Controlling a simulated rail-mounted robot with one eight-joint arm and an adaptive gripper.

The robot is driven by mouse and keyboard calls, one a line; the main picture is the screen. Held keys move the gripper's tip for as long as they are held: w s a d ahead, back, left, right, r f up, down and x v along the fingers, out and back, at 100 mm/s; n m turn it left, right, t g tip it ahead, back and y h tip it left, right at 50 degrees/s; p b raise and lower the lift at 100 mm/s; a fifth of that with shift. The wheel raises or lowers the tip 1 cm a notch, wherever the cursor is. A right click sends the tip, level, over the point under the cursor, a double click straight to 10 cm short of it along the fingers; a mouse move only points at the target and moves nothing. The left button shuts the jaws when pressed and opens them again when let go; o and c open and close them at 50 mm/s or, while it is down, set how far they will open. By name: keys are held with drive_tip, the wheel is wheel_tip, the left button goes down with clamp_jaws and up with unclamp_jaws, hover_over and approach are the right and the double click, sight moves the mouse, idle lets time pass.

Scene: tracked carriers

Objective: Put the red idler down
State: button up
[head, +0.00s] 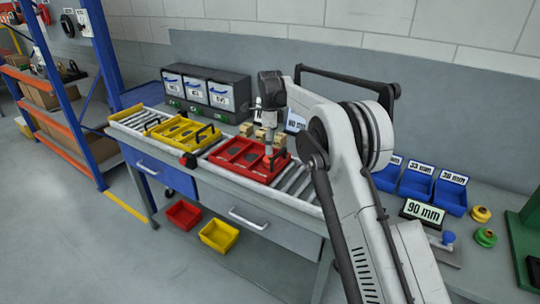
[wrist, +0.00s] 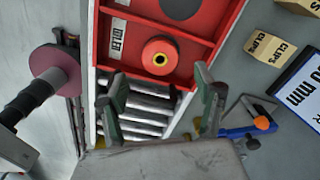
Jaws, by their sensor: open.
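The red idler (wrist: 161,55), a round red piece with a yellow ring and dark centre hole, sits in a compartment of the red carrier (wrist: 221,27). Its round face points up at the wrist camera. In the head view the red carrier (head: 233,174) lies on the roller track, and the idler cannot be made out behind my gripper. My gripper (wrist: 156,97) is open and empty. In the wrist view its two fingers are apart, below the idler in the picture and not around it. In the head view my gripper (head: 271,155) is over the carrier's right end.
A yellow carrier (head: 182,133) stands left of the red one on the rollers. A dark red disc on a black shaft (wrist: 55,70) stands beside the track. Small CLIPS boxes (wrist: 262,47) and a mm sign (wrist: 300,88) are to the right. Bare rollers (wrist: 135,108) lie below the carrier.

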sight(270, 158)
drive_tip(key=s+d+r+n+t, duration=0.15)
drive_tip(key=s+d+r, duration=0.25)
drive_tip(key=r, duration=0.5)
drive_tip(key=s+d+r+n, duration=0.3)
drive_tip(key=s+d+r, duration=0.2)
drive_tip(key=r, duration=0.4)
drive_tip(key=s+d+r+n+t, duration=0.1)
drive_tip(key=s+d+r+n, duration=0.2)
drive_tip(key=s, duration=0.4)
drive_tip(key=s+d+r+n+t, duration=0.1)
drive_tip(key=s+d+r+n, duration=0.1)
drive_tip(key=s+d, duration=0.3)
drive_tip(key=s+d+f+n+t, duration=0.1)
drive_tip(key=s+d+f+n, duration=0.1)
drive_tip(key=s, duration=0.8)
drive_tip(key=s+d+f+n+t, duration=0.1)
drive_tip(key=s+d+f+n, duration=0.2)
drive_tip(key=s, duration=0.7)
drive_tip(key=s+d+f+n+t, duration=0.1)
drive_tip(key=s+d+f+n, duration=0.2)
drive_tip(key=s+f, duration=0.3)
drive_tip(key=s, duration=0.5)
drive_tip(key=shift+n+t, duration=0.35)
drive_tip(key=shift+f+b, duration=0.7)
drive_tip(key=shift+b, duration=0.1)
